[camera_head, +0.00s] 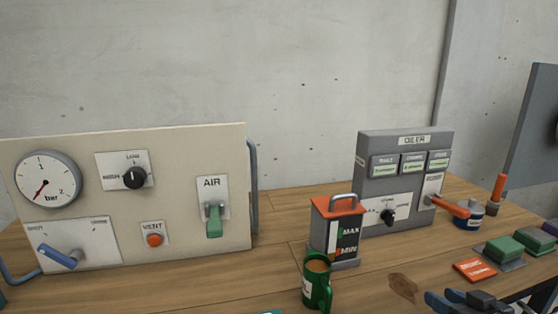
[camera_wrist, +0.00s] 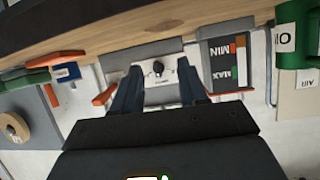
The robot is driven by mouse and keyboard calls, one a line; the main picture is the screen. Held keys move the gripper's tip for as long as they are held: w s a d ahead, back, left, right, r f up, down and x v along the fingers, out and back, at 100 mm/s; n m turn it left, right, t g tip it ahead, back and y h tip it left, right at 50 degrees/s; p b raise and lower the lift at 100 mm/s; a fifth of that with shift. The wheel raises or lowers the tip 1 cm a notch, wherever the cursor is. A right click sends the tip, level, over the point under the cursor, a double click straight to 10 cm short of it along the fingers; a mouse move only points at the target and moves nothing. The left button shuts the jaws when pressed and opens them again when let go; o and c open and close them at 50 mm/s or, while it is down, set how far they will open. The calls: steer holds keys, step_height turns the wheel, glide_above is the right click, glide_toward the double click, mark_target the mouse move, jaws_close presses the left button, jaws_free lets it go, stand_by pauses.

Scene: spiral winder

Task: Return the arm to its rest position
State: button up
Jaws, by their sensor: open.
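My gripper (camera_head: 462,300) shows at the bottom right of the head view, above the front part of the wooden table (camera_head: 285,210). In the wrist view, my gripper (camera_wrist: 160,75) has its two dark blue fingers spread apart with nothing held between them. The grey OILER box (camera_head: 405,180) stands behind it on the table; its panel with a black knob (camera_wrist: 158,69) shows between the fingers in the wrist view, upside down. A gap separates the fingers from the box. The rest of my arm is mostly out of frame.
A red-topped MAX/MIN can (camera_head: 336,230) and a green mug (camera_head: 317,282) stand left of my gripper. The beige AIR panel (camera_head: 130,200) is farther left.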

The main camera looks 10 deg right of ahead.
steer(key=s+a+f+m+h, duration=0.1)
steer(key=s+a+f, duration=0.2)
steer(key=s+a, duration=0.4)
steer(key=s+a+f+h, duration=0.1)
steer(key=s+a+f, duration=0.4)
steer(key=s, duration=0.5)
steer(key=s+a+r+n+y, duration=0.1)
steer(key=s+a+r, duration=0.3)
steer(key=s, duration=0.5)
steer(key=s+a+r+t+y, duration=0.1)
steer(key=s+a+r, duration=0.3)
steer(key=s+r, duration=0.4)
steer(key=shift+s+a+r+n+t, duration=0.2)
steer(key=shift+s+r+n+t, duration=0.15)
steer(key=shift+s, duration=0.65)
